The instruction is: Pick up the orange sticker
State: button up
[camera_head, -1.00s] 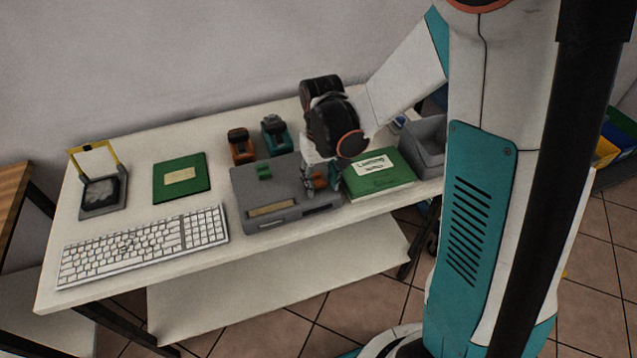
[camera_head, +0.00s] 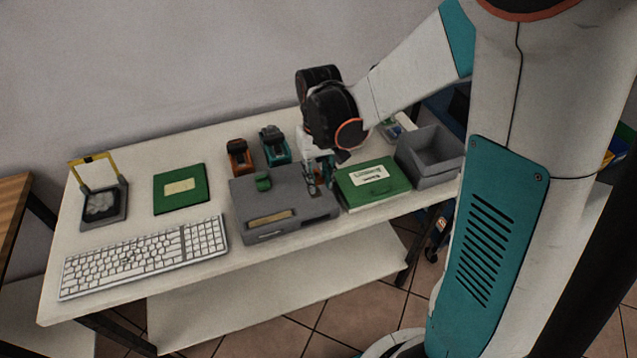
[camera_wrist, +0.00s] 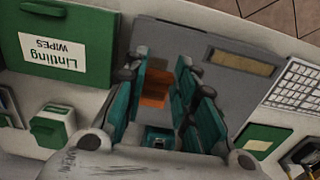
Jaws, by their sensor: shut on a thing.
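The orange sticker (camera_wrist: 155,88) is a small orange block between the teal fingers of my gripper (camera_wrist: 162,78) in the wrist view. Part of it is hidden by the fingers. In the head view my gripper (camera_head: 319,176) points down at the right part of a grey flat device (camera_head: 288,217), and the fingers mostly cover the sticker there. The gripper is shut on the sticker, low over the device. I cannot tell whether the sticker still touches it.
A green wipes box (camera_head: 372,184) lies just right of the device, with a grey bin (camera_head: 432,172) beyond. Orange (camera_head: 240,158) and teal (camera_head: 274,147) items stand behind. A keyboard (camera_head: 145,257) lies front left.

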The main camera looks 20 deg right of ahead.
notch_tip(320, 180, up, 14)
jog(key=p, duration=0.4)
notch_tip(320, 180, up, 5)
jog(key=p, duration=0.3)
send_over(319, 181)
jog(key=w, duration=0.2)
jog(key=shift+f, duration=0.15)
